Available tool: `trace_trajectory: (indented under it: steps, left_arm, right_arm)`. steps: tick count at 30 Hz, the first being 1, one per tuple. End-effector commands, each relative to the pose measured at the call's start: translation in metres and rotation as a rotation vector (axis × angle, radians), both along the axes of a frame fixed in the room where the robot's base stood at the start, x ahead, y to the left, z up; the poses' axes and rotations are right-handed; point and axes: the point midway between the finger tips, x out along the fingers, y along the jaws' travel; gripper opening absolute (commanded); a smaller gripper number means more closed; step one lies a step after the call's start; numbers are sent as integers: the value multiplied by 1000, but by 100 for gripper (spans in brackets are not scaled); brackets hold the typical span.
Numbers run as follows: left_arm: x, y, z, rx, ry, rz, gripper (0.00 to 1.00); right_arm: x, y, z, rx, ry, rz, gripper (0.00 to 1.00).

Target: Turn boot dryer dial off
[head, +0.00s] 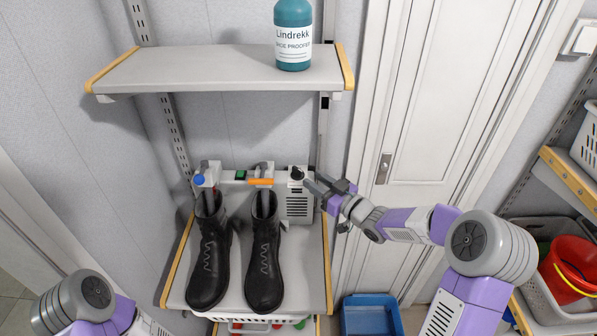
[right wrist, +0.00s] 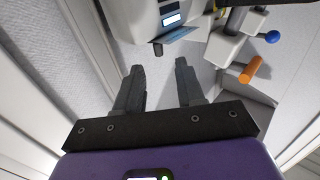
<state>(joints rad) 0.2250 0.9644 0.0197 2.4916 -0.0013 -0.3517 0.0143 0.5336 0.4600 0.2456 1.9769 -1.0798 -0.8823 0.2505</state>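The boot dryer (head: 298,205) is a pale box with vent slots on the lower shelf, behind two black boots. Its black dial (head: 297,173) is on top of the box in the head view. In the right wrist view the dryer (right wrist: 185,10) is at the top, with a small lit display and a dark knob-like part beneath it; I cannot tell if that part is the dial. My right gripper (head: 313,184) is just right of the dryer, close to the dial. Its fingers (right wrist: 158,78) are apart with nothing between them. My left gripper is out of view.
An orange handle (head: 261,182) and a blue knob (head: 199,180) are left of the box. The upper shelf (head: 190,72) holds a teal bottle (head: 293,40). A blue tub (head: 371,315) is below.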

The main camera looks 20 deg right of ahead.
Motion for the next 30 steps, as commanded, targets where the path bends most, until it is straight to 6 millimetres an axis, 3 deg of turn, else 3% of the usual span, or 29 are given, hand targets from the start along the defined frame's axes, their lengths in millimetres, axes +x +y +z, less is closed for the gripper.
trace_trajectory:
  steps: [13,25,30]
  left_arm:
    - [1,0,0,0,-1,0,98]
    - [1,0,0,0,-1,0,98]
    - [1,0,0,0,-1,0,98]
  right_arm:
    - [55,32,0,2,1,1,38]
    - [63,36,0,1,2,0,38]
    - [63,35,0,1,2,0,12]
